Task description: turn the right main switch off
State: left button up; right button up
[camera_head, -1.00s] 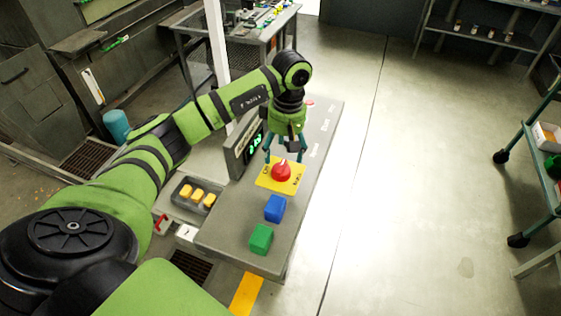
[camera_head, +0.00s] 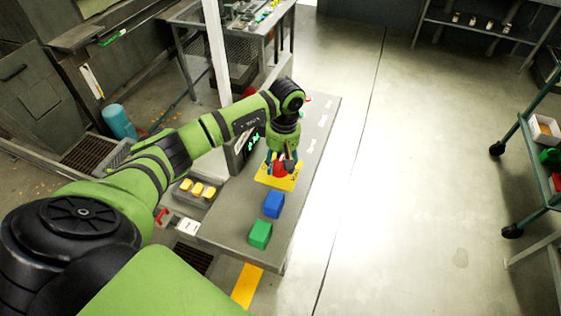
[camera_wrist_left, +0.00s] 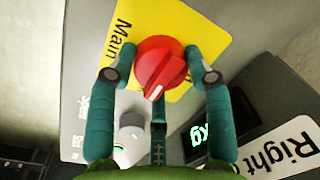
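The right main switch is a red rotary knob (camera_head: 280,170) on a yellow plate (camera_head: 268,181), on top of the grey console. In the left wrist view the red knob (camera_wrist_left: 160,66) has a raised grip bar with a white mark, which points down and slightly left in the picture. A "Right" label (camera_wrist_left: 283,152) lies near it. My left gripper (camera_head: 283,160) is directly over the knob, pointing down. The head view partly hides the knob behind the gripper. My right gripper is out of view.
A box with yellow pieces (camera_head: 196,189) is farther left.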

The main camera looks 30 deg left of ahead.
pick_arm(q)
jog(key=shift+s+d+f, duration=0.1)
jog(key=shift+f+n+b, duration=0.2)
jog(key=shift+n+b, duration=1)
jog(key=n+b, duration=0.2)
jog(key=shift+n+h, duration=0.3)
jog(key=n+b, duration=0.1)
jog(key=n, duration=0.1)
jog(key=shift+n+b, duration=0.3)
jog(key=shift+n, duration=0.1)
jog(key=n+b, duration=0.2)
jog(key=n, duration=0.3)
jog(key=shift+h, duration=0.3)
jog(key=shift+r+n+t+b, duration=0.15)
jog(key=shift+n+b, duration=0.3)
jog(key=shift+n, duration=0.8)
jog(key=shift+n+t+b, duration=0.15)
jog(key=shift+n+b, duration=0.25)
jog(key=shift+n, duration=0.85)
